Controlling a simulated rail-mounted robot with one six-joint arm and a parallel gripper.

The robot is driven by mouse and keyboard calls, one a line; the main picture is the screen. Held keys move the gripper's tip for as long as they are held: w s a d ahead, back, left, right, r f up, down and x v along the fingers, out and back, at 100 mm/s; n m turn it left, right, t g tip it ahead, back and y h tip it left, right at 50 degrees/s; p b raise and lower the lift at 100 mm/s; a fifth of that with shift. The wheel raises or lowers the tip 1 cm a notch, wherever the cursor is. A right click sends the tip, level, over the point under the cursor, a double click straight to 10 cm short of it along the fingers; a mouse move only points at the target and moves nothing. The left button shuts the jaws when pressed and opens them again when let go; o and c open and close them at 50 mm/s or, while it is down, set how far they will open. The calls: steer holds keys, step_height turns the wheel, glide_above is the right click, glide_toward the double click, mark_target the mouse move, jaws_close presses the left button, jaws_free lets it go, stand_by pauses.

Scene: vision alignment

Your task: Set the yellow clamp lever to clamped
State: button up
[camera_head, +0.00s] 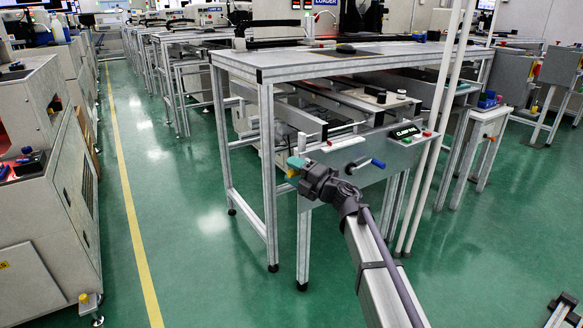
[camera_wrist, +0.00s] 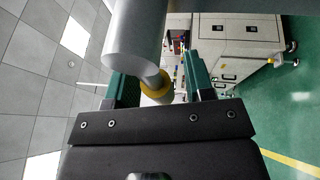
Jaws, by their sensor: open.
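A yellow part (camera_wrist: 157,92), which I take to be the yellow clamp lever, shows between my fingers in the wrist view. A thick grey cylinder in front hides much of it. In the head view a small yellow patch (camera_head: 292,173) shows at my fingertips, by the left end of the grey clamp-rail panel (camera_head: 330,161). My gripper (camera_wrist: 157,68) is open, with one green finger on each side of the yellow part. It also shows in the head view (camera_head: 294,166). I cannot tell whether a finger touches the part, or the lever's angle.
The panel bears a blue-handled crank (camera_head: 377,163) and a dark label plate (camera_head: 406,132). A metal-framed table (camera_head: 260,75) stands behind my gripper, its leg close by. White upright posts (camera_head: 437,120) stand to the right. The green aisle floor (camera_head: 180,220) at left is clear.

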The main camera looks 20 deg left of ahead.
steer(key=shift+w+a, duration=0.1)
steer(key=shift+a, duration=0.25)
steer(key=shift+c, duration=0.3)
jaws_close()
